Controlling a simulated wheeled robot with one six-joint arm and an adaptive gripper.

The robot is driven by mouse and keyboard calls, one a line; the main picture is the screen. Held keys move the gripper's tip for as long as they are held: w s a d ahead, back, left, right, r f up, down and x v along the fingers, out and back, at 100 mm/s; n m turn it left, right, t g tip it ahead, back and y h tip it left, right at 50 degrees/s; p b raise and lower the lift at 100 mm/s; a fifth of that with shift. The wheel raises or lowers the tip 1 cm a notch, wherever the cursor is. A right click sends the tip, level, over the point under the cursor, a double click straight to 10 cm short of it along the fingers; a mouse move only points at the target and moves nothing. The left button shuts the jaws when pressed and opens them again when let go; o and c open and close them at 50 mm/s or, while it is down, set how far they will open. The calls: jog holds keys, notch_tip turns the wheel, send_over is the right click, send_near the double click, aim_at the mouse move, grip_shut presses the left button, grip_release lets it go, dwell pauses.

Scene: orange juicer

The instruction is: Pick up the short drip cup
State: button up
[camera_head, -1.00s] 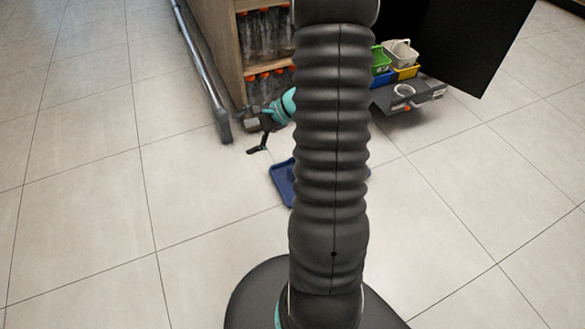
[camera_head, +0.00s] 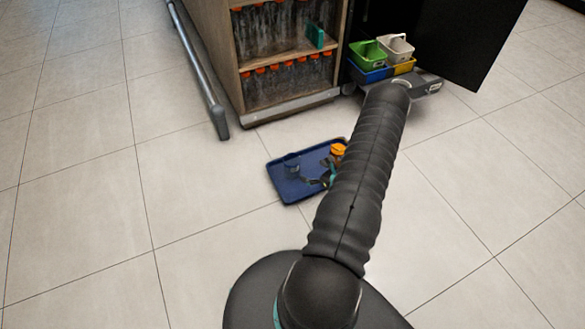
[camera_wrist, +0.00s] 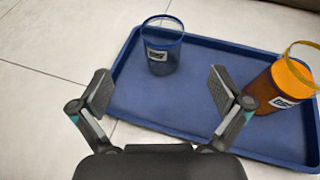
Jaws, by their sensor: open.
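A blue translucent cup with a white label stands upright on the blue tray (camera_head: 290,190); it shows in the head view (camera_head: 291,165) and the wrist view (camera_wrist: 163,55). It is the shorter-looking of the two vessels, though I cannot confirm it is the drip cup. An orange vessel (camera_wrist: 282,88) with a yellow rim or handle stands at the tray's right; its top shows in the head view (camera_head: 338,149). My gripper (camera_wrist: 162,88) is open and empty, its fingers spread below the blue cup in the wrist picture. My arm partly hides the gripper and tray in the head view.
A wooden shelf unit (camera_head: 243,98) with orange-capped bottles stands behind the tray. Green (camera_head: 368,52), white (camera_head: 397,47), blue and yellow bins sit on a grey platform at back right. A metal rail (camera_head: 203,85) lies at left. Tiled floor is clear around the tray.

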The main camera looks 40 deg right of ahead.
aim_at(286, 159)
jog(key=x, duration=1.3)
jog(key=shift+w+d+f, duration=0.2)
jog(key=shift+f, duration=0.2)
jog(key=c, duration=1.2)
